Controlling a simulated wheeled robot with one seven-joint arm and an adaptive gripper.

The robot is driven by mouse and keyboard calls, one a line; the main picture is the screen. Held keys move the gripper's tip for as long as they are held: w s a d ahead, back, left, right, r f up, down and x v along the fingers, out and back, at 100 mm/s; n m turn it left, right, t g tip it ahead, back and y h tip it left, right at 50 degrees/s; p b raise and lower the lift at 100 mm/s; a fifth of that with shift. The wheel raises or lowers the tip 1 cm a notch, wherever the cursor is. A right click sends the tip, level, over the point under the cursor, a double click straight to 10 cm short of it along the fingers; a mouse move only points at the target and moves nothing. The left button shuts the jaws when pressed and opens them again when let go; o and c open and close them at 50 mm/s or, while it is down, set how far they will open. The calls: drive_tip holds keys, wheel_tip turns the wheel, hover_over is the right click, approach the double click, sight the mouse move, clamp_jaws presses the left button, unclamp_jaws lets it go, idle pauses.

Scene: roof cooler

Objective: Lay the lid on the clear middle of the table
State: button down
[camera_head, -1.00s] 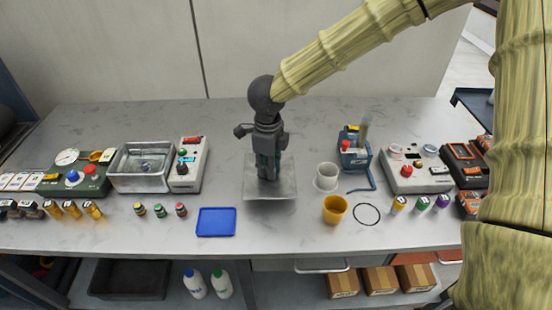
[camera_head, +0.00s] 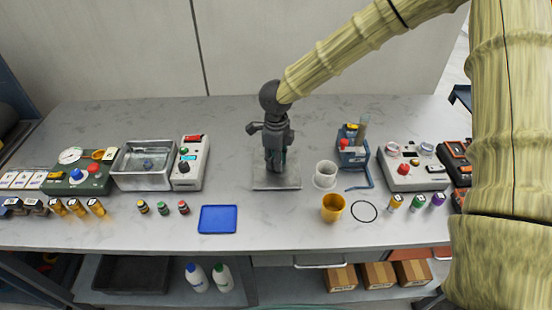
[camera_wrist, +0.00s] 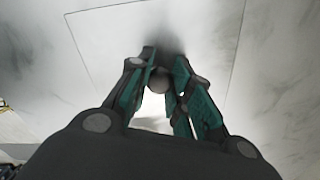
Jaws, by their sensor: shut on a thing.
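The lid (camera_head: 262,184) is a thin, square grey metal plate with a round knob. It is level, over the middle of the table (camera_head: 225,140), behind and right of the blue tray. My gripper (camera_head: 274,168) points straight down and is shut on the lid's knob. In the wrist view the knob (camera_wrist: 158,82) sits between the green-padded fingertips, and the lid (camera_wrist: 110,40) spreads beneath them. I cannot tell whether the lid touches the table or hangs just above it.
An open metal bath (camera_head: 145,165) stands at the left beside a grey control box (camera_head: 190,163). A blue tray (camera_head: 218,219) lies in front. A white cup (camera_head: 325,175), an orange cup (camera_head: 333,208) and a black ring (camera_head: 364,211) are right of the lid. The table behind it is clear.

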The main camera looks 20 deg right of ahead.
drive_tip(key=shift+f, duration=0.15)
drive_tip(key=c, duration=1.3)
unclamp_jaws()
wheel_tip(320, 180, up, 12)
drive_tip(key=b, duration=0.1)
